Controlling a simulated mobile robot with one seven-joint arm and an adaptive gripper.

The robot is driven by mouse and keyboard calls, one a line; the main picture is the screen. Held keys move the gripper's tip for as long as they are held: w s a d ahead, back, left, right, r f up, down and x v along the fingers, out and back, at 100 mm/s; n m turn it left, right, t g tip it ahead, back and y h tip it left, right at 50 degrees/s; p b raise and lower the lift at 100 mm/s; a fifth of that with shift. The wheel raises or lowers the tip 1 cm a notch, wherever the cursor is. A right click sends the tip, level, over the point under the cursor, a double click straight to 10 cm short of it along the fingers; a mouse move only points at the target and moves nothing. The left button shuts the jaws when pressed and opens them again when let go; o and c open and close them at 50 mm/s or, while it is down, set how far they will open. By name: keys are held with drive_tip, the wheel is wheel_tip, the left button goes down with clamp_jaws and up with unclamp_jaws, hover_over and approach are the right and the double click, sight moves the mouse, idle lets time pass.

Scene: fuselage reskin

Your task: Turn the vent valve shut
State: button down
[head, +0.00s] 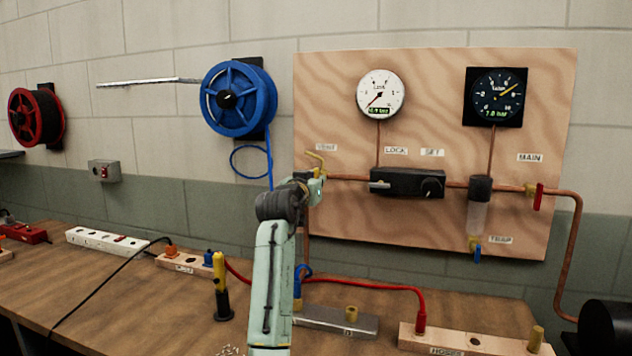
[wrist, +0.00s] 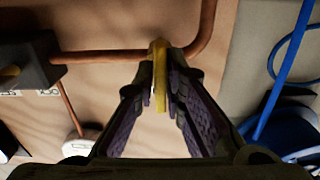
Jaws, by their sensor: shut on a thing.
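The vent valve's yellow handle (head: 317,160) sticks up at the left end of the copper pipe, just below the VENT label (head: 326,147). My gripper (head: 314,184) is at the valve and hides most of its body in the head view. In the wrist view the yellow handle (wrist: 160,72) stands between the two dark fingers of my gripper (wrist: 159,92), which are shut on it. The copper pipe (wrist: 105,56) runs to the handle from the left and bends away upward on the right.
The wooden panel (head: 340,220) carries a white gauge (head: 380,94), a dark gauge (head: 496,96), a black regulator block (head: 407,183) and a red MAIN handle (head: 539,197). A blue hose reel (head: 238,98) hangs left. The bench (head: 150,290) holds power strips, hoses and a yellow-black tool (head: 221,286).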

drive_tip(key=c, duration=1.7)
unclamp_jaws()
drive_tip(key=v, duration=1.2)
drive_tip(key=shift+a+r, duration=0.1)
